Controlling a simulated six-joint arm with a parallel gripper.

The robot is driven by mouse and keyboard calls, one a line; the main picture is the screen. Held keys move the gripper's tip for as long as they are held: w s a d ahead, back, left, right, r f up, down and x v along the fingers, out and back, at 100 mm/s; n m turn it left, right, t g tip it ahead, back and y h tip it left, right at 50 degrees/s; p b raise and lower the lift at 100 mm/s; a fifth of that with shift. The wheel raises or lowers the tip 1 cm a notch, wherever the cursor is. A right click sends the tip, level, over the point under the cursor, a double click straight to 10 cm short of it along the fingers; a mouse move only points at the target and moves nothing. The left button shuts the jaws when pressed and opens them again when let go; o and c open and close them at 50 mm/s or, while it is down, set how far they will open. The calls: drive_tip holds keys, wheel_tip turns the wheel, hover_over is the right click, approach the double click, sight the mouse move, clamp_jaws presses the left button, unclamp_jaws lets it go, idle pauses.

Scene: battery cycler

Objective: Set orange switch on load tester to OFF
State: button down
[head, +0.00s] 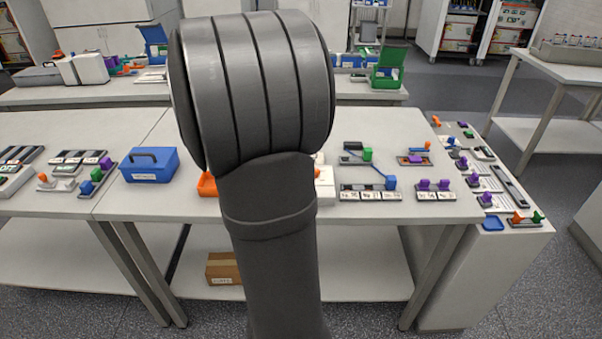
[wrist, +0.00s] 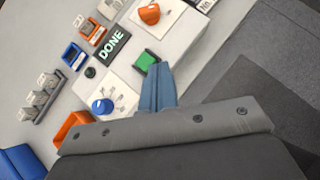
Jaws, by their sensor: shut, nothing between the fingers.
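An orange knob (wrist: 149,14) sits on a white panel at the top of the wrist view; it may be the orange switch, but its setting is too small to read. My gripper (wrist: 159,72) is shut and empty, its blue-grey fingertips beside a green block (wrist: 146,61). I cannot tell whether they touch. The orange knob lies apart, beyond the fingertips. In the head view my arm hides the middle of the table and my gripper; the edge of a white device (head: 325,187) shows beside it.
In the head view, a blue toolbox (head: 149,165) stands left and several coloured switches, including a green one (head: 367,154), stand right on the table.

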drive_tip(key=x, duration=1)
drive_tip(key=shift+w, duration=0.1)
drive_tip(key=shift+w+d+r, duration=0.1)
drive_tip(key=shift+w+d, duration=0.8)
drive_tip(key=shift+w, duration=0.05)
drive_tip(key=shift+w+d, duration=0.3)
drive_tip(key=shift+w, duration=0.15)
